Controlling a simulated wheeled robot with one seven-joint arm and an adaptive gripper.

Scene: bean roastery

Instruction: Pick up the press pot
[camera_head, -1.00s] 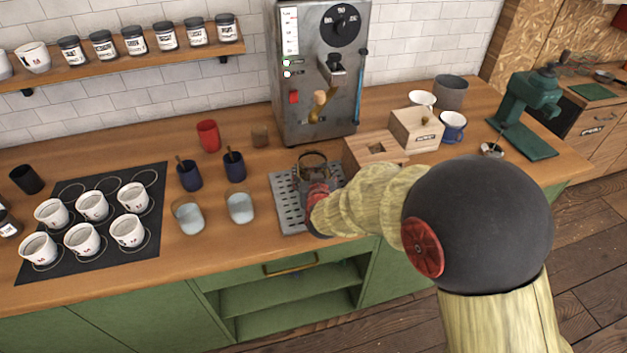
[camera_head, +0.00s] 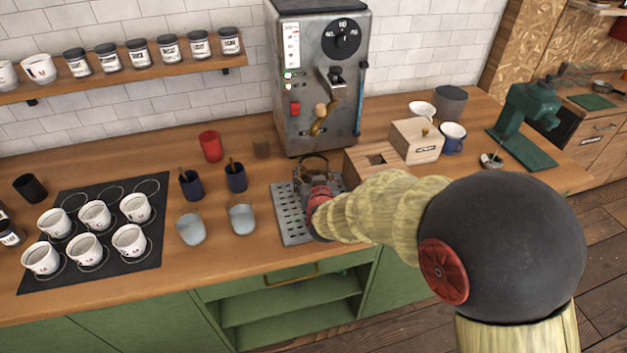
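What looks like the press pot (camera_head: 313,163) stands on the perforated metal drip tray (camera_head: 287,224) in front of the steel machine. Only its dark upper part and brassy rim show; the rest is hidden behind my gripper. My gripper (camera_head: 314,190) is at the pot's near side, over the right part of the tray. My pale arm reaches in from the lower right and covers most of the gripper. I cannot see the fingertips clearly, or whether they touch the pot.
A wooden box (camera_head: 369,161) with a square hole stands close right of the pot. A steel machine (camera_head: 319,75) rises behind. Two pale glasses (camera_head: 241,220), dark blue cups (camera_head: 236,180) and a red cup (camera_head: 210,146) stand left. Several white cups sit on a black mat (camera_head: 146,255).

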